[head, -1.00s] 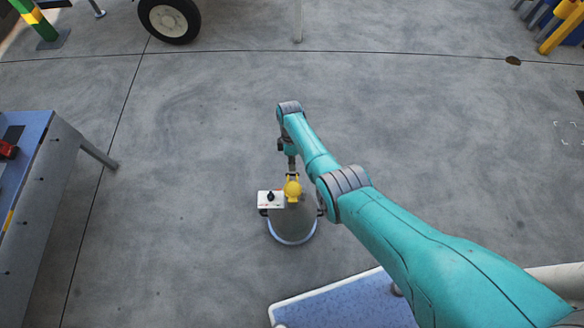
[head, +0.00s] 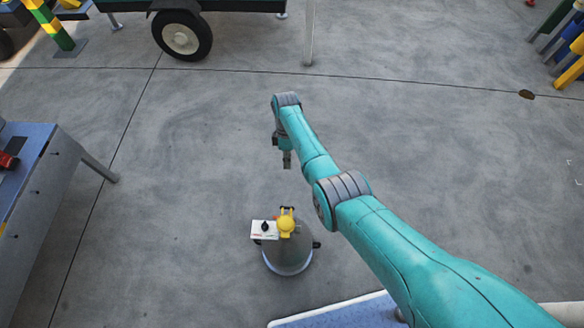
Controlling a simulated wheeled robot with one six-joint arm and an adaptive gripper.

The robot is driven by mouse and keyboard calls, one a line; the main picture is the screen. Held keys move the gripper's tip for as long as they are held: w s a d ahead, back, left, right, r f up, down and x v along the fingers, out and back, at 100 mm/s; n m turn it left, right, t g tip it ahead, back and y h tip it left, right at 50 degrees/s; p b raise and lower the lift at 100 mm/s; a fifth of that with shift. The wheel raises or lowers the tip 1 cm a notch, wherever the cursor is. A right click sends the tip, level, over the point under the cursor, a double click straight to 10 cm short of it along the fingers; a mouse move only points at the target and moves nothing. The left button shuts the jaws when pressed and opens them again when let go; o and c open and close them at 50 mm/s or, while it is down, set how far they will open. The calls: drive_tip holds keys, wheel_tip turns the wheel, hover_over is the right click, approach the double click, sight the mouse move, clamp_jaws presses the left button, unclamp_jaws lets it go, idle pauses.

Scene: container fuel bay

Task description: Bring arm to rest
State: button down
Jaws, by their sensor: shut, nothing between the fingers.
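My teal arm reaches in from the lower right, its wrist bent so that the gripper hangs down. My gripper (head: 287,160) is small in the head view, dark grey, shut and empty. It appears above the grey drum-like device (head: 289,258) in the picture and apart from it. The device has a yellow knob-like part (head: 286,226) and a white box with a black knob (head: 264,230) on top. The fingertips are too small to make out in detail.
A blue-topped bench (head: 27,165) with a red object (head: 8,161) stands at the left. A wheeled trailer (head: 190,30) is at the top. A blue-topped surface (head: 345,315) lies at the bottom. Blue and yellow posts (head: 570,45) stand top right. The floor between is clear.

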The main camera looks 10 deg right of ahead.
drive_tip(key=shift+w+d+r, duration=0.1)
drive_tip(key=shift+w+r, duration=0.25)
drive_tip(key=shift+w, duration=0.05)
drive_tip(key=s+d+f+m+t, duration=0.3)
drive_tip(key=s+f+m+t, duration=0.15)
drive_tip(key=s+f, duration=0.95)
drive_tip(key=s+d+f+m+t, duration=0.1)
drive_tip(key=s+m+t, duration=0.15)
drive_tip(key=s, duration=0.35)
drive_tip(key=s+d+m+t, duration=0.1)
drive_tip(key=s+d+t, duration=0.15)
drive_tip(key=s, duration=0.45)
drive_tip(key=s+r+m+t, duration=0.3)
drive_tip(key=s+r+t, duration=0.2)
drive_tip(key=s+r, duration=0.9)
drive_tip(key=s+r+m+t, duration=0.1)
drive_tip(key=s+r+t, duration=0.1)
drive_tip(key=r, duration=1.2)
drive_tip(key=s+d+r+m+t, duration=0.1)
drive_tip(key=s+r, duration=0.4)
drive_tip(key=r, duration=0.9)
drive_tip(key=shift+d+r+m+t+h, duration=0.15)
drive_tip(key=shift+d+m+t+h, duration=0.2)
drive_tip(key=shift+m+t, duration=0.55)
